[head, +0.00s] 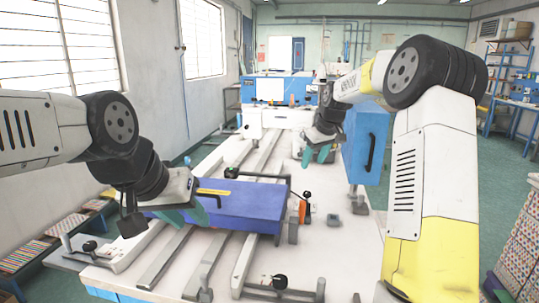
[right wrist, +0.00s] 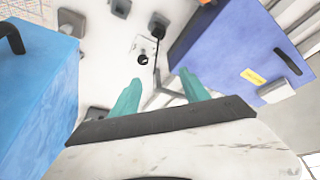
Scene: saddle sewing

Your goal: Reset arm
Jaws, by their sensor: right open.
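My left gripper (head: 185,216) hangs over the left end of a blue-purple box (head: 248,203) in the head view. Its two teal fingers show apart, near the box's black handle; whether they touch the box is unclear. My right gripper (head: 316,155) is raised over the far part of the white table, left of a bright blue box (head: 366,143). In the right wrist view its teal fingers (right wrist: 160,82) are spread with nothing between them. There the blue-purple box (right wrist: 222,50) lies to the right and the bright blue box (right wrist: 35,85) to the left.
The white table (head: 335,240) has metal rails (head: 168,255) along its left side. Small clamps and a black-knobbed part (head: 280,282) stand on it. A grey block (head: 333,220) sits right of the blue-purple box. The table's middle right is mostly clear.

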